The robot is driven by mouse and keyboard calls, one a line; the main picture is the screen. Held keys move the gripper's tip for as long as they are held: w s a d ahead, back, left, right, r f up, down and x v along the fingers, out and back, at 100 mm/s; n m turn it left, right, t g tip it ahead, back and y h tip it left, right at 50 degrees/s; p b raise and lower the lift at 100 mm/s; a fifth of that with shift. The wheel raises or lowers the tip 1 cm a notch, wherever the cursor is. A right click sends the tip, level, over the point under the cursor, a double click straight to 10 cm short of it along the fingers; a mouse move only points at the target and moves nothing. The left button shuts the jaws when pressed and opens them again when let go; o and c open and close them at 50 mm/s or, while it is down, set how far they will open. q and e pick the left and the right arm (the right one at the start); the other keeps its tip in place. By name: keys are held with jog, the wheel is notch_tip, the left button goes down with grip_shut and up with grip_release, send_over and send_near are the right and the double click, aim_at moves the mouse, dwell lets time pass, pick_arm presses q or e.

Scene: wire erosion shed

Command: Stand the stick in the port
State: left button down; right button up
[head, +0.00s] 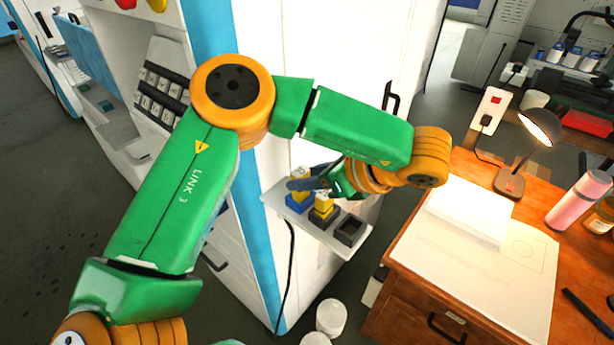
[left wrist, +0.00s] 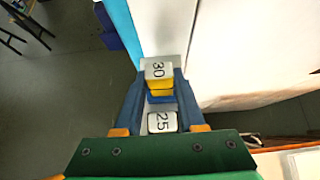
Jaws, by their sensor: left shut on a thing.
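My left gripper (head: 302,184) reaches in from the right over a small pale shelf (head: 328,243) on the machine's side. Its blue fingers are shut on a yellow stick with a white top marked 30 (left wrist: 158,69), also in the head view (head: 299,172). This stick is upright at a blue port (head: 297,204); the fingers partly hide the joint, so I cannot tell whether it is fully down. A second yellow stick marked 25 (left wrist: 162,122) stands in a dark port (head: 322,217) beside it. A third dark port (head: 350,229) is empty. My right gripper is out of view.
The white machine wall (head: 340,60) rises close behind the shelf. A wooden desk (head: 420,290) with papers, a lit lamp (head: 540,125) and a pink bottle (head: 578,200) stands at right. White tubs (head: 331,316) are on the floor below.

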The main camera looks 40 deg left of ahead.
aim_at(306, 173)
pick_arm(q)
jog(key=c, duration=0.5)
grip_release()
jog(key=shift+f, duration=0.1)
jog(key=shift+r, duration=0.2)
jog(key=shift+r+p, duration=0.7)
jog(key=shift+p, duration=0.35)
jog(key=b+v, duration=0.2)
jog(key=v, duration=0.1)
jog(key=shift+d+r, duration=0.1)
jog(key=shift+d, duration=0.35)
jog(key=v, duration=0.7)
jog(key=shift+d+r+p, duration=0.25)
jog(key=shift+r+p, duration=0.05)
jog(key=shift+p, duration=0.05)
